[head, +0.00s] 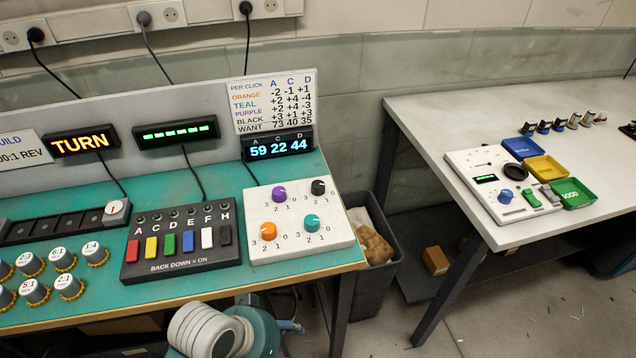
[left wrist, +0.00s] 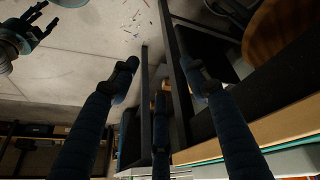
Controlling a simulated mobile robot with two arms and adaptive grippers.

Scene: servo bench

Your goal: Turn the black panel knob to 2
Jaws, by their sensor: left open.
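The black knob (head: 318,187) sits at the back right of the white knob panel (head: 262,205) on the teal bench. Numbers 0 to 3 are printed around it; I cannot tell which its pointer faces. A purple knob (head: 279,194), an orange knob (head: 268,231) and a teal knob (head: 312,222) share the panel. In the left wrist view, my left gripper (left wrist: 165,75) is open and empty, its blue fingers spread below bench level beside dark table legs. My right gripper (left wrist: 36,22) shows at that view's upper left, dark fingers spread apart. Neither gripper shows in the head view.
A display (head: 278,146) reads 59 22 44 under a printed chart (head: 273,101). A switch box (head: 182,243) with coloured levers stands left of the panel. A grey bin (head: 372,285) is beside the bench. A white table (head: 440,115) stands at right across a gap.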

